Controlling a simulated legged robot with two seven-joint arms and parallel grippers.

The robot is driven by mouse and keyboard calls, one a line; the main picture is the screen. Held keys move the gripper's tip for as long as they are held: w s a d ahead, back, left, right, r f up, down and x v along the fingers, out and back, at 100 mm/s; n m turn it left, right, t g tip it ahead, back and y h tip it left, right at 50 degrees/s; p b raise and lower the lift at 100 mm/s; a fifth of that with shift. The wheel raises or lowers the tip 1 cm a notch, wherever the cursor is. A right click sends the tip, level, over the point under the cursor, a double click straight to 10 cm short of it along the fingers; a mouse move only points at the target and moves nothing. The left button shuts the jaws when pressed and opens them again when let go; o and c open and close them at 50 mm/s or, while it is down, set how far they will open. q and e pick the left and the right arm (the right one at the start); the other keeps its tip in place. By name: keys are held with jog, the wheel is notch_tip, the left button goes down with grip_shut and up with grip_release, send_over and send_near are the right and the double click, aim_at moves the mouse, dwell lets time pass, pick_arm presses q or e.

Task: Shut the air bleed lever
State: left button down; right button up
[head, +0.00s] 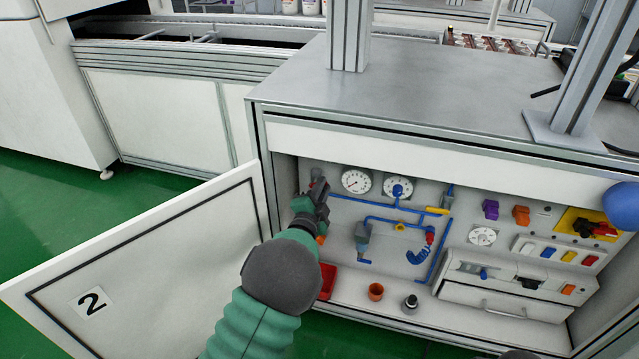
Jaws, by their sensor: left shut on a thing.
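My left gripper (318,188) reaches into the open cabinet at the upper left of the pipe panel (340,211). It is shut at the left end of the blue pipe (365,203), on what looks like the air bleed lever. The jaws mostly hide the lever, so its angle cannot be told. A yellow handle (437,211) sits on the pipework further right, and a smaller yellow one (400,226) is below it; both are apart from the gripper.
Two gauges (356,181) sit just right of my left gripper. The open door (160,270) stands at left. A red bin (328,281), an orange cup (376,291) and a dark fitting (410,302) stand on the cabinet floor. Switches and a drawer (490,300) fill the right side.

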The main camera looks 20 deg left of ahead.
pick_arm(q)
jog(key=shift+d+f+m+p, duration=0.2)
jog(key=shift+f+m, duration=0.2)
jog(key=shift+m, duration=0.55)
jog(key=shift+d+f+m+p, duration=0.1)
jog(key=shift+f+m+p, duration=0.25)
jog(key=shift+m, duration=0.55)
jog(key=shift+d+f+m+p, duration=0.15)
jog(key=shift+f+m, duration=0.3)
jog(key=shift+m, duration=0.5)
pick_arm(e)
jog(key=shift+r, duration=0.75)
pick_arm(q)
jog(key=shift+s+f, duration=0.1)
jog(key=shift+f, duration=0.05)
jog(key=c, duration=1.4)
grip_release()
jog(key=shift+c, duration=0.2)
jog(key=shift+r, duration=0.2)
